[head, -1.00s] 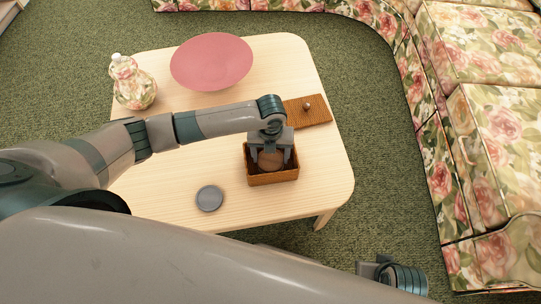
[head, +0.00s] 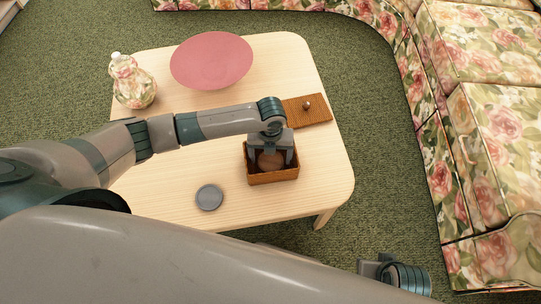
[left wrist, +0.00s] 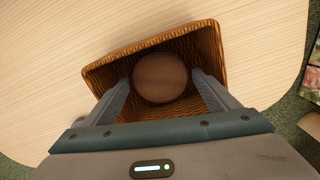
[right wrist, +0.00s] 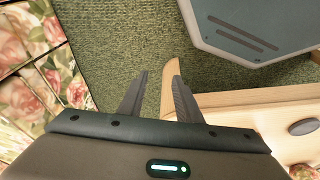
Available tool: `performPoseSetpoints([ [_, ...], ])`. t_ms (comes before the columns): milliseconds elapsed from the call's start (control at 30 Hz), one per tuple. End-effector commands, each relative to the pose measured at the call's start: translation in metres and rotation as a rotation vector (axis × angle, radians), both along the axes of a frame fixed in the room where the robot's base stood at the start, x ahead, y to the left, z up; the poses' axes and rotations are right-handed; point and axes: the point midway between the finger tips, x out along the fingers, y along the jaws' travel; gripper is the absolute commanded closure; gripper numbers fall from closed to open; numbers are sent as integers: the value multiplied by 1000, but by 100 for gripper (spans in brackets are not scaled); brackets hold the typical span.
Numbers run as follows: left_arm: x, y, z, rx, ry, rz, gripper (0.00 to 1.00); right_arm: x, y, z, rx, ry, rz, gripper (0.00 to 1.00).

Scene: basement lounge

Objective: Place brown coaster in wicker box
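The brown coaster (head: 270,161) is a round wooden disc. It lies in the open wicker box (head: 273,178) on the table; it shows there in the left wrist view (left wrist: 160,77) too. My left gripper (head: 270,156) points down into the box. Its fingers are spread on either side of the coaster, with small gaps beside it in the left wrist view. The box (left wrist: 215,50) has woven brown walls. My right gripper (right wrist: 161,76) is empty, its fingers apart, low beside the table's edge.
The wicker lid (head: 312,112) with a knob lies behind the box. A grey coaster (head: 209,198), a pink round plate (head: 211,62) and a floral vase (head: 132,84) stand on the pale table (head: 180,185). A floral sofa (head: 490,130) is at the right.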

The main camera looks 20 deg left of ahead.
Motion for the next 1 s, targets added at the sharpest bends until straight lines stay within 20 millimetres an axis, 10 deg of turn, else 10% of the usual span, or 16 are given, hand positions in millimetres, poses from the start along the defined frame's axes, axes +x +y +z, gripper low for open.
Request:
performPoseSetpoints([
  [567, 0, -1, 14, -2, -1, 0, 13, -6, 0, -4, 0, 12, 0, 69],
  [1000, 1, -1, 89, -3, -3, -1, 13, 7, 1, -30, 2, 6, 4, 69],
])
